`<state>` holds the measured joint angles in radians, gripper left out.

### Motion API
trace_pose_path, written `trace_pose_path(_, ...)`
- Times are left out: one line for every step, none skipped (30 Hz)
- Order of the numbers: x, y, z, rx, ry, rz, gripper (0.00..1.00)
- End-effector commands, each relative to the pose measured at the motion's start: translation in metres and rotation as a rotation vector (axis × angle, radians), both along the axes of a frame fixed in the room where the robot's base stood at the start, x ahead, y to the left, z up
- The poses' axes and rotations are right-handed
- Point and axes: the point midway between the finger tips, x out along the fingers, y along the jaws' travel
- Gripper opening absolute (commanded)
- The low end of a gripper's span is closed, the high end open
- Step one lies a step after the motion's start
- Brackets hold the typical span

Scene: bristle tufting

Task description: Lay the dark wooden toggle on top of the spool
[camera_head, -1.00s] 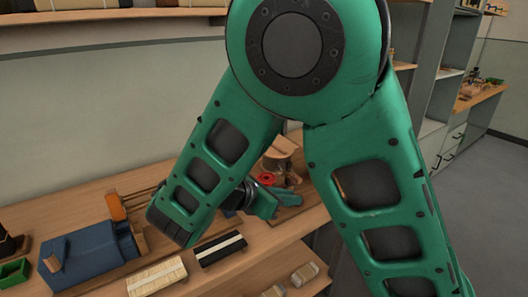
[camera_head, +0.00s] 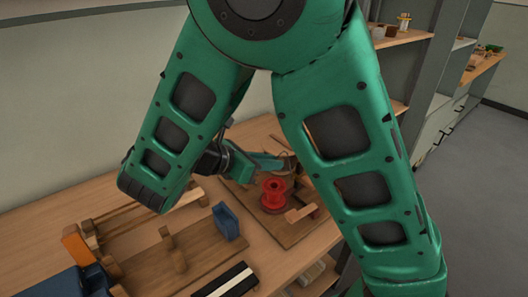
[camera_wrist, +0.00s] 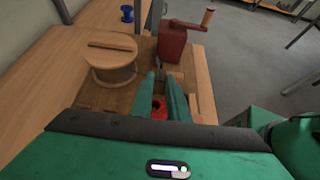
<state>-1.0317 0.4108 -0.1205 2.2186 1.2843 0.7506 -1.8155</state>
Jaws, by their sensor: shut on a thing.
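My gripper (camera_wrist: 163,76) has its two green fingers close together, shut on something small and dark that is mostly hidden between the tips. In the head view my gripper (camera_head: 288,164) is over the board, just behind the red spool (camera_head: 273,194). The spool stands upright on the board. In the wrist view only a bit of the red spool (camera_wrist: 158,107) shows between the fingers. My arm hides part of the head view.
A round wooden drum (camera_wrist: 110,70) with a dark bar across its top stands left of my fingers. A red box with a crank (camera_wrist: 172,45) is just beyond them. A blue spool (camera_wrist: 127,13) stands farther off. A blue block (camera_head: 226,221) is left of the board.

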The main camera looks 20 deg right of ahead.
Motion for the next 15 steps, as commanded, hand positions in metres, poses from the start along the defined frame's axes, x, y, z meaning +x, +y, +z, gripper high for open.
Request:
trace_pose_path(0.0,-0.001,-0.001,0.0,0.001,-0.002,0.0)
trace_pose_path(0.0,-0.002,-0.001,-0.001,0.0,-0.002,0.0)
trace_pose_path(0.0,-0.002,-0.003,-0.001,0.0,-0.003,0.0)
trace_pose_path(0.0,-0.003,-0.004,-0.001,0.001,-0.004,0.0)
trace_pose_path(0.0,-0.003,-0.006,-0.001,0.001,-0.005,0.0)
trace_pose_path(0.0,-0.004,-0.008,-0.001,0.001,-0.005,0.0)
trace_pose_path(0.0,-0.004,-0.01,-0.001,0.001,-0.006,0.0)
trace_pose_path(0.0,-0.004,-0.012,-0.002,0.002,-0.006,0.0)
trace_pose_path(0.0,-0.004,-0.015,-0.002,0.002,-0.007,0.0)
trace_pose_path(0.0,-0.004,-0.018,-0.002,0.002,-0.007,0.0)
trace_pose_path(0.0,-0.005,-0.02,-0.003,0.001,-0.008,0.0)
trace_pose_path(0.0,-0.005,-0.023,-0.002,0.002,-0.008,0.0)
trace_pose_path(0.0,-0.005,-0.025,-0.002,0.002,-0.007,0.0)
trace_pose_path(0.0,-0.005,-0.027,-0.002,0.002,-0.007,0.0)
trace_pose_path(0.0,-0.005,-0.03,-0.001,0.001,-0.007,0.0)
